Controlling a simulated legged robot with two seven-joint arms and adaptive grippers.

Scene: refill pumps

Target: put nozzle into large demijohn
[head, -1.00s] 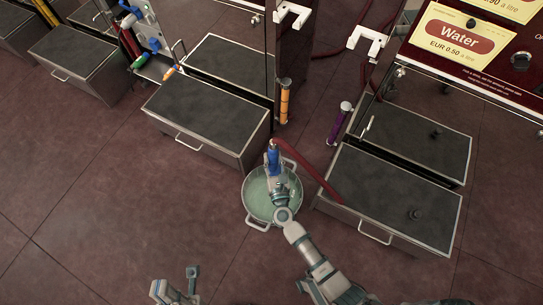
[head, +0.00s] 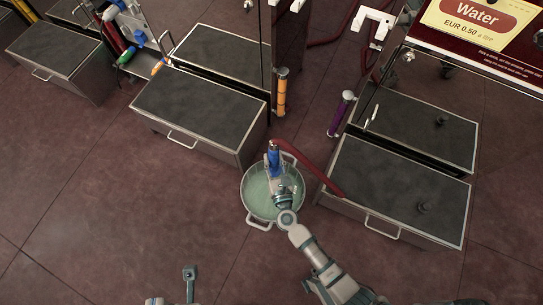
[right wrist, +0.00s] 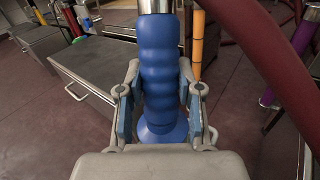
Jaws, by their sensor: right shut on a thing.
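My right gripper (head: 276,178) is shut on a blue nozzle (head: 273,160) with ribbed grip, over a round two-handled metal pot (head: 248,207) with a pale green inside. In the right wrist view the nozzle (right wrist: 160,75) stands upright between the fingers, with its flared blue end toward the palm. A dark red hose (head: 312,163) runs from the nozzle to the right. The gripper hides part of the pot; I cannot tell whether the nozzle touches it. No demijohn shape shows clearly. My left gripper (head: 174,287) is partly in view at the bottom edge, fingers apart and empty.
A low dark-topped box (head: 195,105) stands left of the pot and another (head: 400,190) stands close on its right. An orange holder (head: 282,92) and a purple holder (head: 341,114) are behind. A Water sign (head: 475,18) is at upper right. The floor in front is clear.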

